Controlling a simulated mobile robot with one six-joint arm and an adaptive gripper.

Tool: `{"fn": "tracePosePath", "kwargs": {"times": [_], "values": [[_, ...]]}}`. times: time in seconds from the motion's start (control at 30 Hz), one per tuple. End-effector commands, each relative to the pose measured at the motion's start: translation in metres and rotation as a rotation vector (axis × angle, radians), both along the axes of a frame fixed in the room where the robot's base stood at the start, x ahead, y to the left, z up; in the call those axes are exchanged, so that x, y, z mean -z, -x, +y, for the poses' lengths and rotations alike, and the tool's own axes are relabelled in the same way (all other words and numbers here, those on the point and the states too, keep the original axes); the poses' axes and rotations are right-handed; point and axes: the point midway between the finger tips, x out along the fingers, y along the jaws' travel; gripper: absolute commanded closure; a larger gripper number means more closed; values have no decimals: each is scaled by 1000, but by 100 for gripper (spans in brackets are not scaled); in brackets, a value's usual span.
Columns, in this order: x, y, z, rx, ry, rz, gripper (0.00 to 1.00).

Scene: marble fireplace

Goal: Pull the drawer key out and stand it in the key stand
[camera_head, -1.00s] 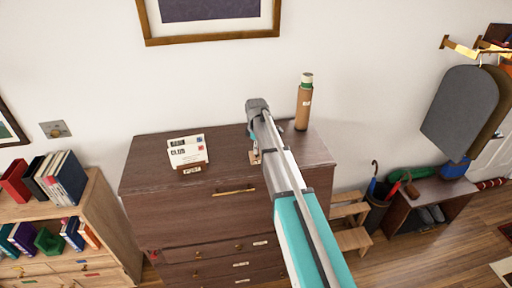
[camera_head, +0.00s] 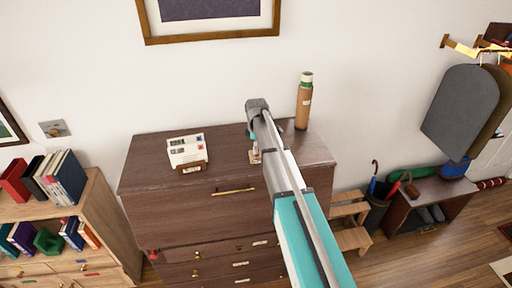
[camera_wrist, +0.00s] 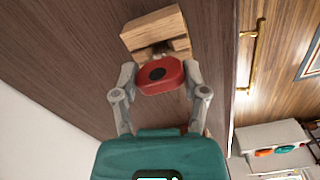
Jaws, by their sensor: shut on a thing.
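My gripper (camera_wrist: 161,80) is shut on the red head of the drawer key (camera_wrist: 172,86), which has a dark round spot. The key's short dark shank points at a light wooden block, the key stand (camera_wrist: 150,32). The shank meets or overlaps the block's face; how deep it sits, I cannot tell. In the head view my gripper (camera_head: 252,132) is above the back of the dark dresser top. The stand (camera_head: 255,157) shows there as a small pale block, partly covered by my arm. The key is hidden in that view.
The dresser (camera_head: 150,180) also bears a letter holder (camera_head: 190,168) at left and a brown bottle (camera_head: 303,108) at right. Drawers with brass handles (camera_head: 233,191) are below. A small red thing (camera_head: 153,255) shows at the dresser's lower left. The dresser top's front left is clear.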

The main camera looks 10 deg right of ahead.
Motion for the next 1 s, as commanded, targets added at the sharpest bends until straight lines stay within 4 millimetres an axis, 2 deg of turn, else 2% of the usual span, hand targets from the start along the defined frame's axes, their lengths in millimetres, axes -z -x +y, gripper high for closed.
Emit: {"fn": "tracePosePath", "kwargs": {"times": [0.67, 0.7, 0.9, 1.0], "values": [[7, 0, 0, 0, 0, 0, 100], [7, 0, 0, 0, 0, 0, 41], [7, 0, 0, 0, 0, 0, 4], [7, 0, 0, 0, 0, 0, 3]]}}
